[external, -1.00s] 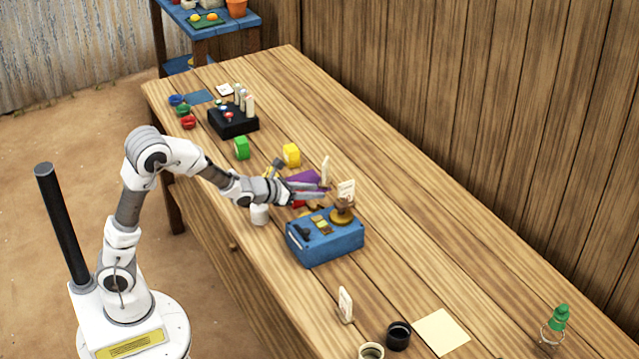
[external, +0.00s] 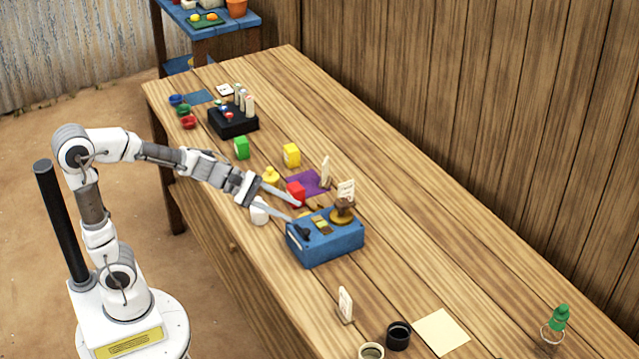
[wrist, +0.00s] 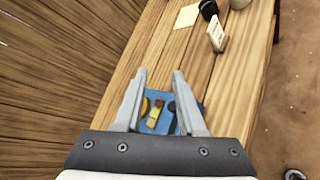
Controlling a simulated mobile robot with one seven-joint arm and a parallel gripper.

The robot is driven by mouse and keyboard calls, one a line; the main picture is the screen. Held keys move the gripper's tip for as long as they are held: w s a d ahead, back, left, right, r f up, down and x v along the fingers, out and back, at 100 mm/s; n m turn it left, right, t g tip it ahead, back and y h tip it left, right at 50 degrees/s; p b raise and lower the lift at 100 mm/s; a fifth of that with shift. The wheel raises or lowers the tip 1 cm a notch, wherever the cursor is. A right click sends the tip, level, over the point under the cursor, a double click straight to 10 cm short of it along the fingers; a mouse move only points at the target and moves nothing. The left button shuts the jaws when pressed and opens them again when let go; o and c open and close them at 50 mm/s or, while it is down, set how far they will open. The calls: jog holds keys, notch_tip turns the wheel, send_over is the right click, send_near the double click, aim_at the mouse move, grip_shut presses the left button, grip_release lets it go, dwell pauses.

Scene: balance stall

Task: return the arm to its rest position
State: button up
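A purple mat (external: 312,181) lies behind. Green (external: 242,148) and yellow (external: 291,155) blocks stand farther back.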

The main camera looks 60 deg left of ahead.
jog(key=s+f+m+g+y, duration=0.2)
jog(key=s+m+g, duration=0.2)
jog(key=s+m, duration=0.75)
jog(key=s+a+f+m+y+b, duration=0.1)
jog(key=s+a+f+m+y, duration=0.2)
jog(key=s+a+m+y, duration=0.55)
jog(key=a+r+n+h+p, duration=0.1)
jog(key=a+r+n+p, duration=0.15)
jog(key=r+p, duration=1.8)
notch_tip(320, 180, down, 29)
jog(key=b, duration=2.9)
jog(key=shift+a+f, duration=0.15)
jog(key=shift+a, duration=0.25)
